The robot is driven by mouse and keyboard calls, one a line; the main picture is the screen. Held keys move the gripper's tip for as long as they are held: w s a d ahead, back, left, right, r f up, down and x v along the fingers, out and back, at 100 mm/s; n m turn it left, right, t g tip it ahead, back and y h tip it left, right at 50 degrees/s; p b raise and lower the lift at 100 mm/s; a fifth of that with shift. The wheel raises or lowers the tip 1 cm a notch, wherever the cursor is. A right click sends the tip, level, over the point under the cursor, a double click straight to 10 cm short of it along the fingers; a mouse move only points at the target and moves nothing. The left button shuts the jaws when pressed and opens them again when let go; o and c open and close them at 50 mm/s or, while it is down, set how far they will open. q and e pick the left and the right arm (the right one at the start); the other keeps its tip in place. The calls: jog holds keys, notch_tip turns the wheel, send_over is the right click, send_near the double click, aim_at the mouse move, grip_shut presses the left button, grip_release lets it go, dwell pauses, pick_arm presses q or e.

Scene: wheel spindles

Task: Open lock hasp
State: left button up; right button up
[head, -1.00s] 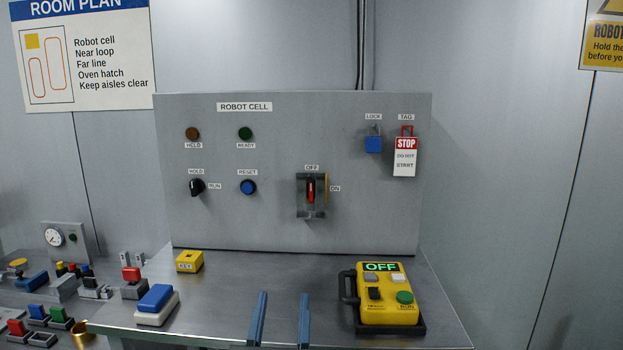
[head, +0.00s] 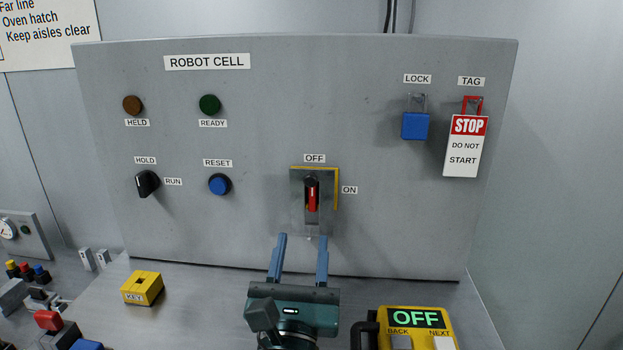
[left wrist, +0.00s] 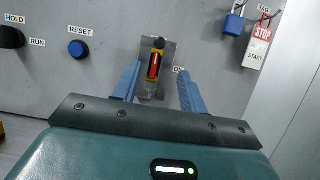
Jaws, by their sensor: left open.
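The lock switch (head: 312,197) has a red handle pointing up and down under the OFF label, on a grey plate on the panel. A yellow strip (head: 337,188) runs along the plate's top and right edge. I cannot clearly make out the hasp as a separate part. My left gripper (head: 302,240) is open and empty, its two blue fingers pointing up at the panel just below the plate. In the left wrist view the red handle (left wrist: 154,66) shows between and beyond the fingertips. My right gripper is not in view.
A blue padlock (head: 415,125) and a red-and-white STOP tag (head: 466,145) hang at upper right. A knob (head: 147,184) and blue reset button (head: 220,184) are left of the switch. A yellow key box (head: 142,288) and yellow pendant (head: 415,325) stand on the bench.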

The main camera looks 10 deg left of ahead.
aim_at(310, 184)
pick_arm(q)
jog(key=p+x, duration=0.2)
jog(key=x, duration=1)
jog(key=shift+r, duration=0.1)
jog(key=shift+c, duration=0.4)
grip_shut()
